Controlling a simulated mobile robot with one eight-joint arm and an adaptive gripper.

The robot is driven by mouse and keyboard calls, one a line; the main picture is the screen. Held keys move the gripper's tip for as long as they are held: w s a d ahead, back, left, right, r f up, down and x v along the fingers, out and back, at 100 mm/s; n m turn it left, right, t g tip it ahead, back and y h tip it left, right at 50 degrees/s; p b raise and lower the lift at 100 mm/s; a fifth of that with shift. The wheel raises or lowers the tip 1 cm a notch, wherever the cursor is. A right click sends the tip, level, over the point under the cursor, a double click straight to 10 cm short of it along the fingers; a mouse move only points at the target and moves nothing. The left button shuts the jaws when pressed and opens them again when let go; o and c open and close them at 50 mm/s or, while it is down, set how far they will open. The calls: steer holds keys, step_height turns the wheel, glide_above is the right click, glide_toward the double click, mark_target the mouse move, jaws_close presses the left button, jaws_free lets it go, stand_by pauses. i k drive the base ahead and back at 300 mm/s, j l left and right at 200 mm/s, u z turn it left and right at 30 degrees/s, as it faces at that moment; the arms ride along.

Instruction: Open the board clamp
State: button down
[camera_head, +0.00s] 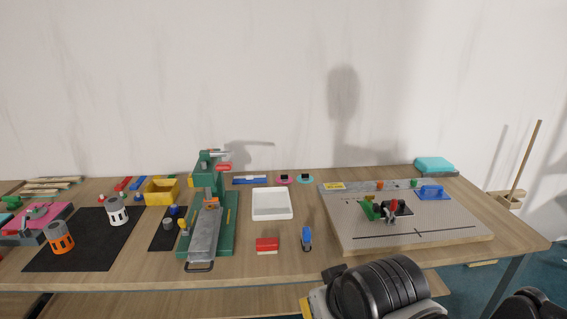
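A grey perforated board (455,222) lies on the right part of the table. On it sits a small clamp-like device with a red-tipped lever (393,206), beside a green block (370,209) and dark parts. It looks like the board clamp, but it is too small to tell whether its jaw is open or shut. A second device, a green press-like fixture (228,228) with a red handle (223,168), stands left of centre. My gripper is not in view; only black ribbed parts of my own arm show at the bottom right, in front of the board.
A white tray (272,217), a red-and-white block (266,246) and a small blue tool (307,238) lie between fixture and board. A blue handled block (432,192) sits at the board's back right. Black mats and a yellow bin (161,192) are at left.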

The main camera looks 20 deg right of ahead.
mark_target(395, 201)
steer(key=i+l, duration=0.9)
steer(key=l, duration=0.2)
